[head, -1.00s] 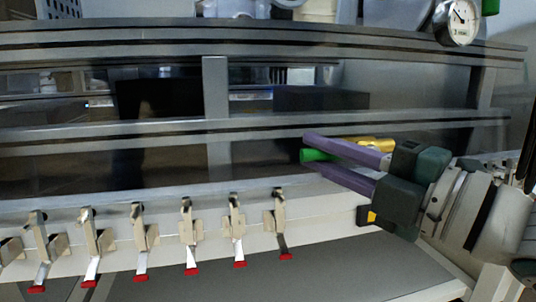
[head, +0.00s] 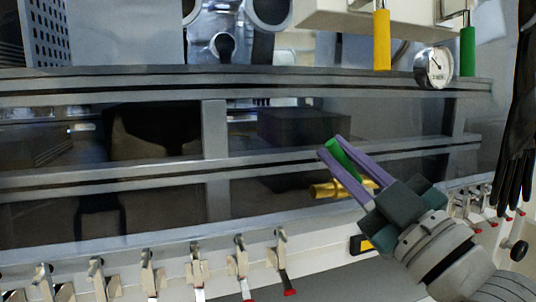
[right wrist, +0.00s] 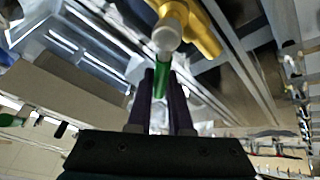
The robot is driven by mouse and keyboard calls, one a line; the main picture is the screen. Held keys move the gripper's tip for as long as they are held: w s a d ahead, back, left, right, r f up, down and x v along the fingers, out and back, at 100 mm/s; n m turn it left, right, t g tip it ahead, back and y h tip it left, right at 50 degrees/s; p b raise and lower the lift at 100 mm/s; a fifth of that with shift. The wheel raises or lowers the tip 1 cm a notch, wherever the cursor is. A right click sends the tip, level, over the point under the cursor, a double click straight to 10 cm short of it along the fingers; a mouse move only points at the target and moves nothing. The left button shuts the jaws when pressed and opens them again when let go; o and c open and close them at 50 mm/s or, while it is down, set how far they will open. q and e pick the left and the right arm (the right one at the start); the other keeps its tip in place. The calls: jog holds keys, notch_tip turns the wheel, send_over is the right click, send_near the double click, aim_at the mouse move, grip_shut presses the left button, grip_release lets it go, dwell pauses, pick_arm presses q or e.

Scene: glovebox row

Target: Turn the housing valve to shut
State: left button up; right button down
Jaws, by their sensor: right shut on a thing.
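The housing valve has a brass body (head: 345,189) and a green lever (head: 343,156) on the front of the grey-framed housing. My right gripper (head: 332,148), with purple fingers, is shut on the green lever, which points up and left in the head view. In the right wrist view the green lever (right wrist: 161,76) lies between the fingers, and the brass body (right wrist: 200,30) with a round grey hub (right wrist: 168,33) is just beyond them. The fingers hide part of the lever and of the valve body. My left gripper is in neither view.
Several metal latches (head: 242,262) line the lower edge of the housing. A yellow handle (head: 382,40), a green handle (head: 467,52) and a round gauge (head: 434,67) sit above the top rail. A black glove (head: 515,160) hangs at the right.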

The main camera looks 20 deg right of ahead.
jog(key=m+h+p, duration=0.1)
jog(key=m, duration=0.1)
jog(key=d+r+m+h, duration=0.1)
jog(key=m+h, duration=0.1)
jog(key=m, duration=0.1)
jog(key=d+m+h+p, duration=0.1)
jog(key=m+h, duration=0.1)
jog(key=shift+w+d+r+t+p, duration=0.1)
jog(key=shift+w+r+t+p, duration=0.1)
jog(key=shift+t+p, duration=0.15)
jog(key=m+h, duration=0.1)
jog(key=d+m+h+p, duration=0.1)
jog(key=m, duration=0.1)
jog(key=shift+d+m+h+p, duration=0.35)
jog(key=shift+m+h, duration=0.25)
jog(key=shift+m, duration=0.6)
jog(key=shift+f, duration=0.1)
jog(key=c, duration=0.8)
grip_release()
jog(key=shift+d, duration=0.1)
jog(key=shift+c, duration=0.2)
jog(key=p+v, duration=0.1)
jog(key=v, duration=0.9)
jog(key=shift+r, duration=0.25)
